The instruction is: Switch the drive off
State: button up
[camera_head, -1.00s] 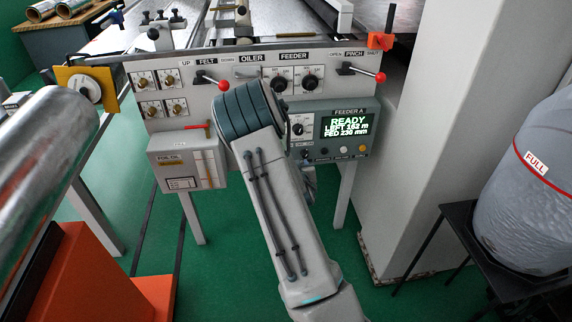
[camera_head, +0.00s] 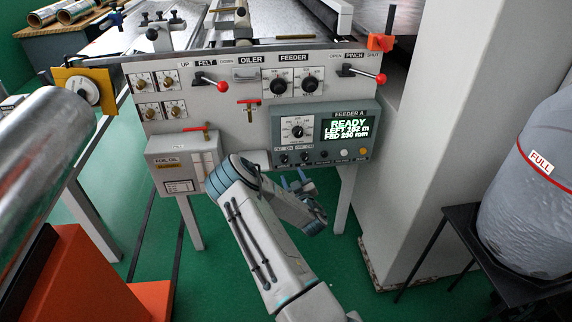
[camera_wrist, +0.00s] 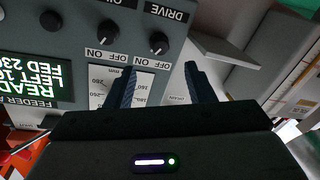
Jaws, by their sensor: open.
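The feeder A box (camera_head: 312,127) hangs on the front panel with its screen reading READY. The drive knob (camera_wrist: 158,43) is black, with ON and OFF labels beside it, and shows upside down in the wrist view; which label its mark points to is unclear. In the head view the drive knob (camera_head: 284,158) is the left of two small knobs low on the box. My gripper (camera_head: 299,180) is open and empty, just below the box. In the wrist view my gripper (camera_wrist: 159,85) has its fingers apart, with the drive knob beyond the gap, not between them.
A second small knob (camera_wrist: 105,33) sits beside the drive knob. The grey foil oil box (camera_head: 182,165) is left of my arm. Red-tipped levers (camera_head: 222,86) stick out above. A pale column (camera_head: 430,130) stands to the right.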

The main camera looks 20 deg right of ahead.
aim_at(285, 161)
jog(key=w, duration=0.5)
jog(key=w+d, duration=0.1)
jog(key=w, duration=0.2)
jog(key=shift+w+d, duration=0.1)
jog(key=c, duration=1)
